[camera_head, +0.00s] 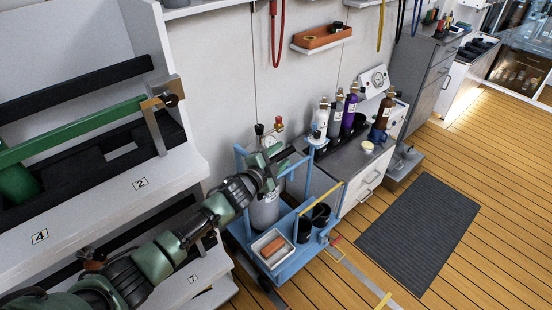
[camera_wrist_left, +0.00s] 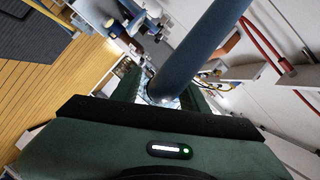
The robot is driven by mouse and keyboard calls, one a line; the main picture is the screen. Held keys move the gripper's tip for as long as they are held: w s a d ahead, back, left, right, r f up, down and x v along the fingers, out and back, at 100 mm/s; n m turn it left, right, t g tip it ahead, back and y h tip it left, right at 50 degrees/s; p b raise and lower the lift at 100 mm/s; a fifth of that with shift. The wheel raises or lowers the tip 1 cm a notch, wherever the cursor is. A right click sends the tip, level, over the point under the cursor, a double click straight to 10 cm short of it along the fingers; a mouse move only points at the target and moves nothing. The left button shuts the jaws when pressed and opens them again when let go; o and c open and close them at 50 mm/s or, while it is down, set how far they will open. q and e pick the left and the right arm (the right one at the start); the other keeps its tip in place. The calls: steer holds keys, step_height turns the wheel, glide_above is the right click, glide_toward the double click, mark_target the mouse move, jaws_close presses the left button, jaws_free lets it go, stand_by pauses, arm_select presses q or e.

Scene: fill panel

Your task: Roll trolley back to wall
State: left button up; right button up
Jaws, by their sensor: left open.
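The blue trolley (camera_head: 285,272) stands on the wood floor close to the wall, between the shelf and a grey-topped cabinet. It carries a grey gas cylinder (camera_head: 265,212) with gauges, a white tray (camera_head: 268,248) with an orange item, and black cups (camera_head: 320,213). My left gripper (camera_head: 272,163) is open at the trolley's upper frame, in front of the cylinder's valve. In the left wrist view a blue-grey bar (camera_wrist_left: 200,48) runs down to the jaws. Whether the jaws touch it is hidden. My right gripper is out of view.
The shelf (camera_head: 95,210) with numbered labels is at left. The cabinet (camera_head: 365,180) with several bottles stands right of the trolley. The wall (camera_head: 215,80) is behind it. A dark mat (camera_head: 418,232) lies on the open floor at right.

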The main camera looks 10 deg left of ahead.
arm_select(q)
steer(key=v, duration=0.7)
steer(key=shift+s+a, duration=0.2)
stand_by(0.4)
